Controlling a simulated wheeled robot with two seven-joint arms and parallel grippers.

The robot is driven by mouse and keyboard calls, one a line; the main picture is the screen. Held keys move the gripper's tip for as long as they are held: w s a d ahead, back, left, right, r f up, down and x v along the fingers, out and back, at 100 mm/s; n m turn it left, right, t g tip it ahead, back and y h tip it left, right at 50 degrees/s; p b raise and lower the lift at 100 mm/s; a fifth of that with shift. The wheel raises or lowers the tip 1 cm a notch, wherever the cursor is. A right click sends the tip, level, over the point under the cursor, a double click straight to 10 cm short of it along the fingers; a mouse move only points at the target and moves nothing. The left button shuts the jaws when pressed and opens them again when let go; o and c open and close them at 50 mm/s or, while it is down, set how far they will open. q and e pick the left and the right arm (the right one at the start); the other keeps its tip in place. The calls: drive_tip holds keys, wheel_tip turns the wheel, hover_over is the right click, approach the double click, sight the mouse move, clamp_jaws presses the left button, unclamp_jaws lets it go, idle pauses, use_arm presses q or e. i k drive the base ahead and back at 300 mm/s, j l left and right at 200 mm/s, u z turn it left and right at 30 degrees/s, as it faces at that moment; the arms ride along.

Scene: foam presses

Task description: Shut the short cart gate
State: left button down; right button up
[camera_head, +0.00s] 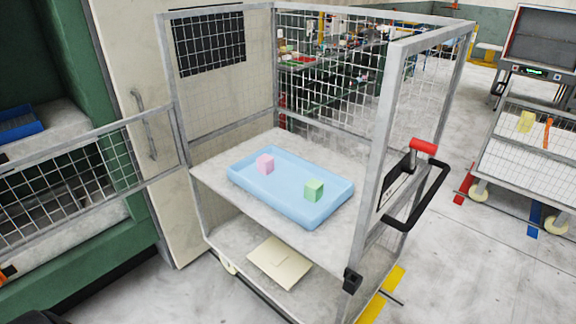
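The cart (383,140) is a grey metal frame with mesh sides and shelves, its front open toward me. The short gate (85,180), a low mesh panel in a grey frame, stands open. It reaches from the cart's front left post out to the left edge of the picture, where its free end is cut off. A black latch-like block (352,280) sits low on the cart's front right post. Neither of my grippers is in view. A dark shape at the bottom left corner is too cropped to identify.
A blue tray (333,212) on the cart shelf holds a pink cube (265,164) and a green cube (313,190). A beige panel (279,262) lies on the lower shelf. A green machine (88,285) stands behind the gate. A black handle (432,197) juts right.

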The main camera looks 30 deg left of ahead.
sight(5, 167)
drive_tip(key=k+j+u, duration=0.15)
drive_tip(key=j, duration=0.5)
drive_tip(key=j+u, duration=0.1)
drive_tip(key=j, duration=0.55)
